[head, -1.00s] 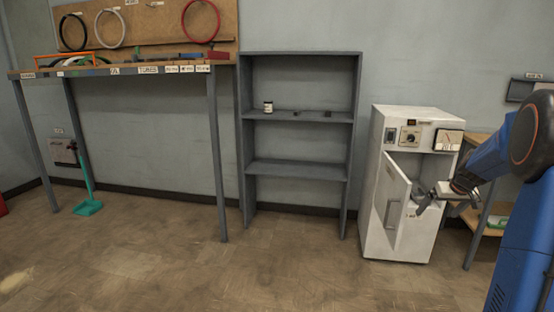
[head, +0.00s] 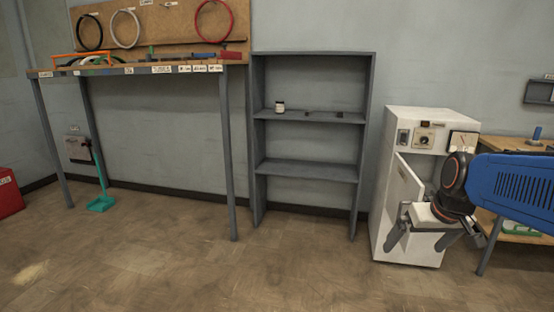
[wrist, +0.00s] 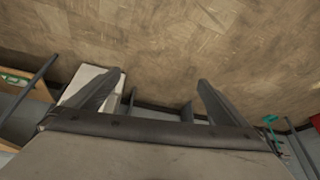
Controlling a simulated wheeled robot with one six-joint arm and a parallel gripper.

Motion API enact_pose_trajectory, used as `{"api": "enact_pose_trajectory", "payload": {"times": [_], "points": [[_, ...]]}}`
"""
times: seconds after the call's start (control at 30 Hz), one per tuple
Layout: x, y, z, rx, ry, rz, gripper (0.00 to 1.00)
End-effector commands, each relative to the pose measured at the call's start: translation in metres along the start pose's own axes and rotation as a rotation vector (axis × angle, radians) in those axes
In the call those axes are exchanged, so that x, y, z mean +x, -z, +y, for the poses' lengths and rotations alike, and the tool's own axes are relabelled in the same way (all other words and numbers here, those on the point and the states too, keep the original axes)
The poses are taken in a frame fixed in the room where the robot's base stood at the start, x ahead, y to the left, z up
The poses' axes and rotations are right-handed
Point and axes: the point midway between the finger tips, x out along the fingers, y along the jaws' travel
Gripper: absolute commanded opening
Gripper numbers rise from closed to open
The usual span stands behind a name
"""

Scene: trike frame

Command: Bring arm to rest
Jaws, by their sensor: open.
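My gripper (head: 424,240) is at the right in the head view, in front of the white cabinet (head: 392,222) with dials on its upper front. The cabinet's door (head: 408,184) stands ajar, and my gripper and arm hide its lower part. The two fingers are spread apart. In the wrist view my gripper (wrist: 150,90) shows both fingers wide apart with nothing between them but floor and distant furniture. My blue arm reaches in from the right edge.
A grey shelf (head: 312,166) with a small jar (head: 280,107) stands left of the cabinet. A workbench (head: 150,70) is farther left, a wooden table (head: 515,145) right of the cabinet. A red box (head: 8,192) sits at the far left. The middle floor is clear.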

Motion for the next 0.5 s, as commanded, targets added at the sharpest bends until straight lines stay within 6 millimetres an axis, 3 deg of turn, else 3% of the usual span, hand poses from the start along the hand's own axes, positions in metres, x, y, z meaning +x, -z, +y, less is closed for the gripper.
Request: {"api": "enact_pose_trajectory", "payload": {"times": [0.2, 0.5], "points": [[-0.019, -0.068, -0.031, -0.020, -0.003, -0.005, 1.00], [-0.027, -0.151, -0.050, -0.033, -0.012, -0.010, 1.00]]}}
